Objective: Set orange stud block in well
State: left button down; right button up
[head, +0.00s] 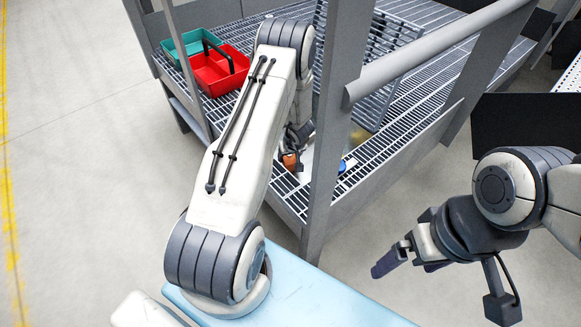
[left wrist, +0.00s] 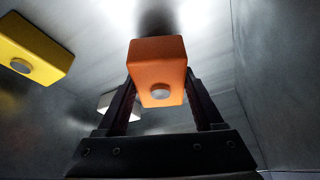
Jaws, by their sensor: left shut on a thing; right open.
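The orange stud block (head: 290,161) shows small in the head view, below the end of my left arm. In the left wrist view the orange block (left wrist: 160,65) sits between the two fingers of my left gripper (left wrist: 162,100), which is shut on it. Its round grey stud faces the camera. In the head view my left gripper (head: 296,148) is partly hidden by my arm and a post. My right gripper (head: 408,264) is open and empty, over the floor at the lower right. I cannot make out the well for certain.
A yellow stud block (left wrist: 30,50) and a white block (left wrist: 120,104) are near the orange one, with grey metal walls (left wrist: 285,70) around. A red caddy (head: 218,72) and a teal bin (head: 188,45) stand on the grating. A grey post (head: 335,120) and rail (head: 430,55) stand close to my left arm.

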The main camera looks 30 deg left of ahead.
aim_at(289, 162)
pick_arm(q)
jog(key=shift+f+b, duration=0.9)
jog(key=shift+f, duration=0.85)
jog(key=shift+c, duration=0.2)
grip_release()
jog(key=shift+r, duration=0.1)
jog(key=shift+r, duration=0.25)
jog(key=p+v, duration=0.5)
jog(key=v, duration=0.6)
jog(key=shift+d+r, duration=0.15)
jog(key=shift+r, duration=0.15)
jog(key=shift+s, duration=0.15)
